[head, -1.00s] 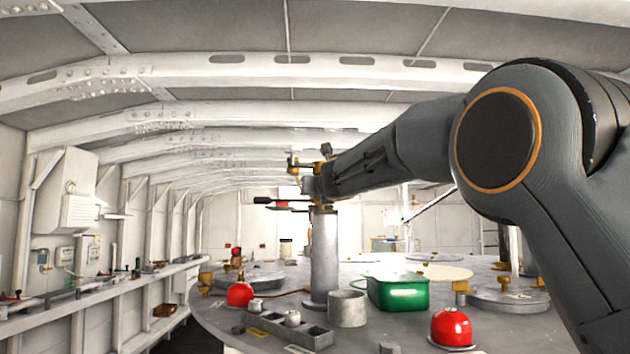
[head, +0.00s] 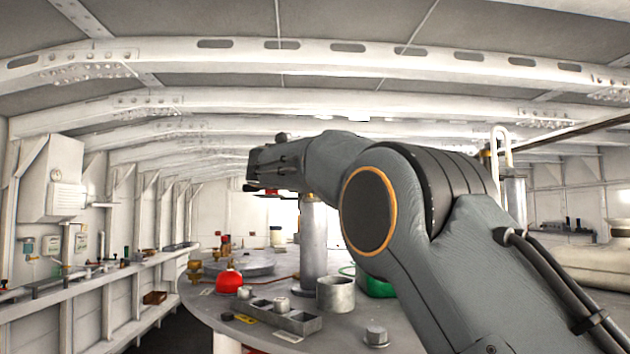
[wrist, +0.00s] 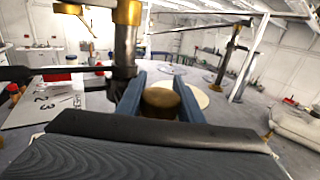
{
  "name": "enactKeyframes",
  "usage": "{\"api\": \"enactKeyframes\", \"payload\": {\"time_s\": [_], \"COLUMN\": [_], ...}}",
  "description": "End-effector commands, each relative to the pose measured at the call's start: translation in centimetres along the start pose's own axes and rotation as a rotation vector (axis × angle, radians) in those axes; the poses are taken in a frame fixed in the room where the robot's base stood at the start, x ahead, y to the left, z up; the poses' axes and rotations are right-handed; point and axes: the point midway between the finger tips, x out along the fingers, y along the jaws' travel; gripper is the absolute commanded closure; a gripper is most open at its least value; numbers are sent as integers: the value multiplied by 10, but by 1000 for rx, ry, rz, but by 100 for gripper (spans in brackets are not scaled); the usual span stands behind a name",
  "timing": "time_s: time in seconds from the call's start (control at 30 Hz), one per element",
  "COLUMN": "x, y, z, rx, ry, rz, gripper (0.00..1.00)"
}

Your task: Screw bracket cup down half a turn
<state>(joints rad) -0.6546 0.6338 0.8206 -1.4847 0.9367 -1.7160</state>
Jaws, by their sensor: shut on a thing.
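A brass cup (wrist: 162,103), which I take to be the bracket cup, sits between the blue-grey fingers of my gripper (wrist: 160,98) in the wrist view. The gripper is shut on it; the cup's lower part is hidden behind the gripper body. A grey upright with brass fittings (wrist: 125,45) stands just left of the fingers. In the head view my wrist covers the top of the grey post (head: 313,240), so the cup and fingertips do not show there. A dark bar with a red part (head: 270,191) shows just below my wrist.
The round grey table carries a red dome (head: 229,282), a tray with small parts (head: 285,317), a grey open cylinder (head: 335,294) and a green container (head: 375,285) partly behind my arm. A shelf (head: 90,285) runs along the left wall.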

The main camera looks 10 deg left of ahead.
Motion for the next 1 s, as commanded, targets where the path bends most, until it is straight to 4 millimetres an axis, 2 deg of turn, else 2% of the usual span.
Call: {"api": "enactKeyframes", "payload": {"time_s": [0.03,0.53,0.57,0.67,1.0], "x": [-1,-2,-2,-2,-4], "y": [0,-1,-1,-1,-1], "z": [4,4,4,4,1], "rx": [4,3,3,3,1], "ry": [-6,-5,-5,-4,-1], "rz": [-6,-23,-23,-23,-23], "gripper": [89,89,63,48,48]}}
